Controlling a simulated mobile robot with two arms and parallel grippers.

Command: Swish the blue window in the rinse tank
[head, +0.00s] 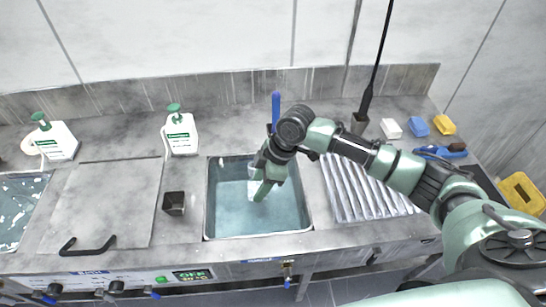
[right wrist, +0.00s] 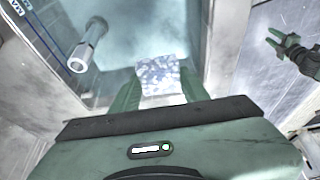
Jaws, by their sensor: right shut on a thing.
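My right gripper (head: 262,186) reaches down into the rinse tank (head: 208,205), near the middle of its blue-grey water. In the right wrist view its green fingers (right wrist: 160,88) are shut on a small square piece with a mottled blue-white face, the window (right wrist: 158,74). The window lies over the water; I cannot tell how deep it sits. In the head view it is mostly hidden by the gripper. My left gripper (right wrist: 283,44) shows at the right of the right wrist view, apart from the tank, fingers spread and empty. It is out of the head view.
A grey pipe (right wrist: 88,45) stands by the tank wall. A ribbed drainboard (head: 350,190) lies right of the tank. A dark block (head: 174,203) and a lid with a handle (head: 105,200) are left. Pump bottles (head: 180,134) and coloured blocks (head: 417,126) stand behind.

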